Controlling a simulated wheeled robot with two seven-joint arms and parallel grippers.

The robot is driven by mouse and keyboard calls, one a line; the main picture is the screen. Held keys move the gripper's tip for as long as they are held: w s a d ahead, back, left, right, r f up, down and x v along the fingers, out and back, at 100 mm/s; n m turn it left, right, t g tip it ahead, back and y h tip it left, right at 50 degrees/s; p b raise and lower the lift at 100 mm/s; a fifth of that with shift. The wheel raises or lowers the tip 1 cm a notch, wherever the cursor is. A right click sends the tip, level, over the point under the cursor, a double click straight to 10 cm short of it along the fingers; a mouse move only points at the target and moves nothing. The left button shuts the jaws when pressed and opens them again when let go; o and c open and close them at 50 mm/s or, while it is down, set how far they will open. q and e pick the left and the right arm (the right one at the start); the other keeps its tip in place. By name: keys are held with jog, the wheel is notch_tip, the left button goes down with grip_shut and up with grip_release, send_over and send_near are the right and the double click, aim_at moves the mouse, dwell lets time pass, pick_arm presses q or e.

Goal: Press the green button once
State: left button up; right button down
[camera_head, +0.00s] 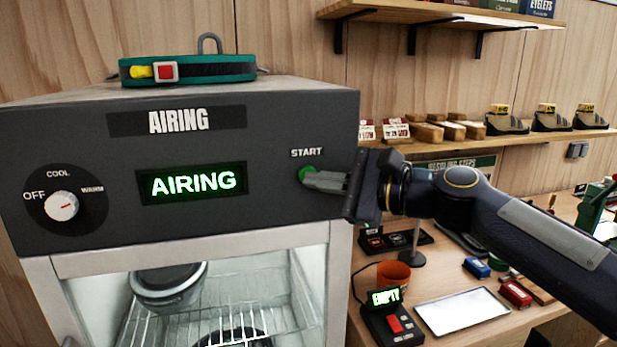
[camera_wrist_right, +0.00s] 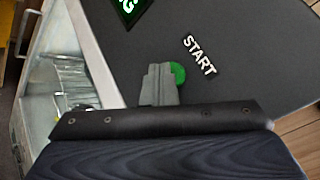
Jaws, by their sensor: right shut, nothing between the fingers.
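The green button (camera_head: 306,172) sits under the START label on the dark front panel (camera_head: 270,125) of the airing cabinet. My right gripper (camera_head: 308,180) is shut and empty, with its fingertips at the button and covering part of it. In the right wrist view the button (camera_wrist_right: 178,73) shows beside the closed fingertips (camera_wrist_right: 160,75); whether they touch it or are just in front is hard to tell. The lit display (camera_head: 193,184) reads AIRING in green. My left gripper is not in view.
A dial (camera_head: 62,206) is at the panel's left. A green harness belt (camera_head: 187,70) lies on the cabinet top. Below my right arm are an EMPTY display box (camera_head: 392,318), an orange cup (camera_head: 394,277) and a silver tray (camera_head: 462,311). Shelves with shoes (camera_head: 506,122) line the back wall.

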jog(key=shift+s+d+b, duration=0.15)
jog(key=shift+s+b, duration=0.15)
jog(key=shift+s, duration=0.25)
jog(key=s+b, duration=0.1)
jog(key=s+d+b, duration=0.1)
jog(key=s, duration=0.1)
jog(key=s+b, duration=0.1)
jog(key=shift+s+d+b, duration=0.3)
jog(key=shift+s+b, duration=0.05)
dwell(0.4)
